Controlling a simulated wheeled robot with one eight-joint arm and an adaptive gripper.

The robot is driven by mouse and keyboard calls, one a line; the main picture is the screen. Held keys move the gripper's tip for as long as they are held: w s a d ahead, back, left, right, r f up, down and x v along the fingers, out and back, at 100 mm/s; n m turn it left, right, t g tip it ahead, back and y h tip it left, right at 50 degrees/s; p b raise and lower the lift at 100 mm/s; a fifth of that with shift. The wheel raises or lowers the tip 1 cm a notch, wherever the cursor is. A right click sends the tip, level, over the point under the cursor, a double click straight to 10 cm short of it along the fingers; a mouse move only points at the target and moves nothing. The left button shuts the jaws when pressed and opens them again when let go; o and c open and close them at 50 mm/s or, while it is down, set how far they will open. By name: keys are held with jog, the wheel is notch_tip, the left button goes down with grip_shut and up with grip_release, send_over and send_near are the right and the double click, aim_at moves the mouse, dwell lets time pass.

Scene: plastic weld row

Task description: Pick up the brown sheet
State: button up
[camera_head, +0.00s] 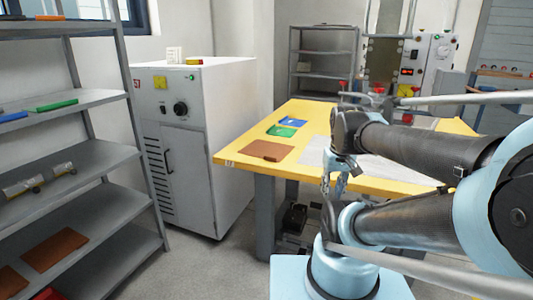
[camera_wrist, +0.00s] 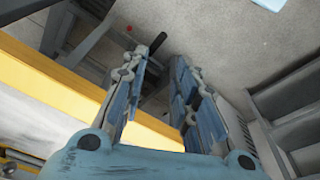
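A brown sheet (camera_head: 266,151) lies flat near the front left corner of the yellow table (camera_head: 236,151). More brown sheets lie on the lower levels of the grey shelf, one of them in the middle (camera_head: 54,250) and another at the left edge (camera_head: 10,282). My gripper (camera_head: 334,180) hangs to the right of the table sheet, apart from it. In the wrist view my gripper (camera_wrist: 159,62) is open with nothing between its fingers. The table's yellow edge (camera_wrist: 50,65) and the floor show behind the fingers. No brown sheet shows in the wrist view.
A green sheet (camera_head: 281,131) and a blue sheet (camera_head: 292,121) lie behind the brown one. A light grey sheet covers the table's middle, partly behind my arm. A white cabinet (camera_head: 215,130) stands left of the table, and the grey shelf (camera_head: 95,195) stands farther left. Floor shows between.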

jog(key=w+a+r+n+g, duration=0.1)
jog(key=w+a+r+n, duration=0.25)
jog(key=w+r, duration=0.3)
jog(key=w+a+r+n, duration=0.2)
jog(key=w+a+r, duration=0.25)
jog(key=w, duration=0.35)
jog(key=w+a+r+n+g, duration=0.1)
jog(key=w+a+r+n, duration=0.15)
jog(key=w+a, duration=0.5)
jog(key=w+a+r+n, duration=0.2)
jog(key=w+a+n, duration=0.2)
jog(key=w+a, duration=0.3)
jog(key=f, duration=1.7)
jog(key=shift+w+d+f, duration=0.2)
jog(key=shift+w+d, duration=0.05)
jog(key=shift+d, duration=0.15)
grip_shut()
